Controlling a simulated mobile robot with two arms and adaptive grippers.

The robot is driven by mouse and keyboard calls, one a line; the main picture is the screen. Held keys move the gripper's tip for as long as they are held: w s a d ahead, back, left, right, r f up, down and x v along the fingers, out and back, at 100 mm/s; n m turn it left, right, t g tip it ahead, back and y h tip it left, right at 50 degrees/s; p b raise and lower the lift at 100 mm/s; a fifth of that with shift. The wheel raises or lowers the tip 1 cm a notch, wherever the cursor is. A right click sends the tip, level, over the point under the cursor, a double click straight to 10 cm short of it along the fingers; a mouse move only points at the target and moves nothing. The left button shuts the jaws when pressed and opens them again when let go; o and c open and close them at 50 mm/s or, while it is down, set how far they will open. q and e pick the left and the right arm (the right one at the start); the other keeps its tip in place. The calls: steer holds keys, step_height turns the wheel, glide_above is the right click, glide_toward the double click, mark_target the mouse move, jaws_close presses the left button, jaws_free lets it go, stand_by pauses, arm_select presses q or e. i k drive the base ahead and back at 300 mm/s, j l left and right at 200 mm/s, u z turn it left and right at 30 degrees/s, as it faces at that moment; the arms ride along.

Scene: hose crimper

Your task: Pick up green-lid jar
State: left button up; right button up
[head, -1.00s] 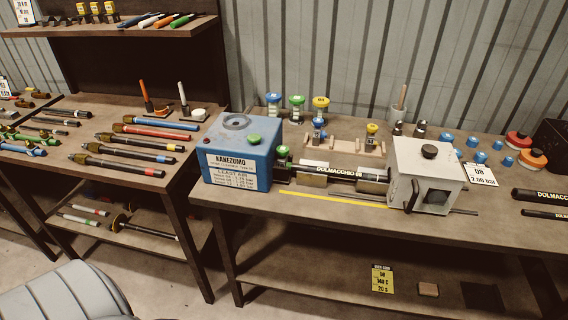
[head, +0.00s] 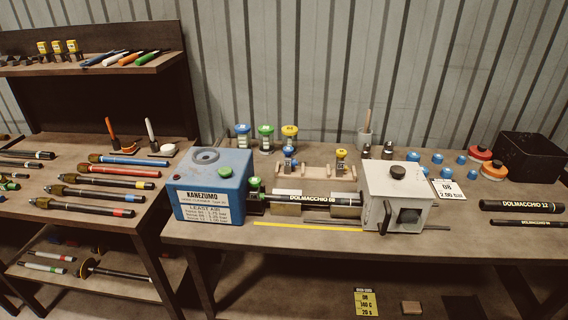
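The green-lid jar (head: 266,139) stands upright at the back of the right workbench, near the wall. It is between a blue-lid jar (head: 243,136) on its left and a yellow-lid jar (head: 290,139) on its right. The blue KANEZUMO machine (head: 213,187) stands in front and to the left of it. Neither of my grippers shows in the head view.
A black hose (head: 313,199) runs from the blue machine to a white box machine (head: 397,196). A black bin (head: 530,156) stands far right. A tool bench (head: 60,172) is on the left.

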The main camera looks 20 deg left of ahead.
mark_target(265, 131)
steer(key=i+j+u, duration=0.95)
steer(key=l, duration=0.1)
